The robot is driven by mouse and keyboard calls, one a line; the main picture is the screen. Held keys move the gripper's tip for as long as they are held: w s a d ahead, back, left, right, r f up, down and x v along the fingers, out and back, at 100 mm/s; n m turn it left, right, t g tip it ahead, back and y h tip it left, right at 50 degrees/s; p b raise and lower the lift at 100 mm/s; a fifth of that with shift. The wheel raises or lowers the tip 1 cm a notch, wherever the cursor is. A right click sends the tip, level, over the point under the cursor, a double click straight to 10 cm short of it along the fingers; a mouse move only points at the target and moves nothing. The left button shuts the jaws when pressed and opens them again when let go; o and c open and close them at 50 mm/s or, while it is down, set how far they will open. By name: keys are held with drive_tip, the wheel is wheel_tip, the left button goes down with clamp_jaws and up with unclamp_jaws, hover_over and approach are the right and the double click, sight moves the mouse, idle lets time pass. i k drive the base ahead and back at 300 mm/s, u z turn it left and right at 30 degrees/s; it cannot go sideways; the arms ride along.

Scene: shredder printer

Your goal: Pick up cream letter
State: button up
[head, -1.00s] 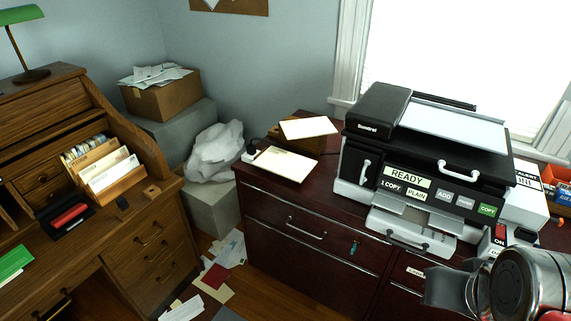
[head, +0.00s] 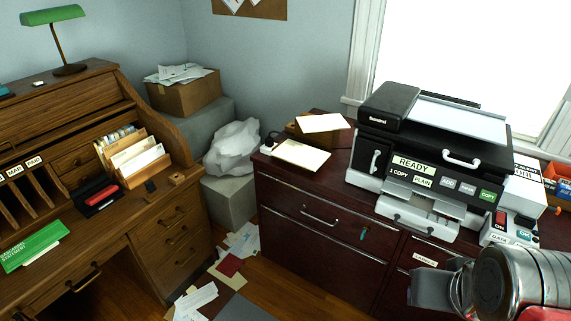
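Two cream sheets that could be the cream letter are on the dark red cabinet. One cream sheet (head: 302,155) lies flat near the cabinet's left front corner. The other, paler sheet (head: 320,123) rests on a small wooden box (head: 327,140) just behind it. Cream and white envelopes (head: 137,157) also stand in a wooden sorter on the desk. My gripper (head: 432,287) is at the lower right, in front of the cabinet drawers and well away from these papers. It is seen from the side, so its opening is hidden.
A black and white printer (head: 437,150) stands on the cabinet (head: 290,187), right of the sheets. The wooden roll-top desk (head: 152,230) is at left. Loose papers (head: 235,245) litter the floor between them. A white plastic bag (head: 232,147) and boxes fill the corner.

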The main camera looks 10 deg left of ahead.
sight(308, 157)
drive_tip(key=u, duration=0.45)
drive_tip(key=k, duration=1.05)
drive_tip(key=u, duration=0.6)
drive_tip(key=i, duration=0.75)
drive_tip(key=u, duration=0.35)
drive_tip(key=i, duration=1.65)
drive_tip(key=z, duration=0.3)
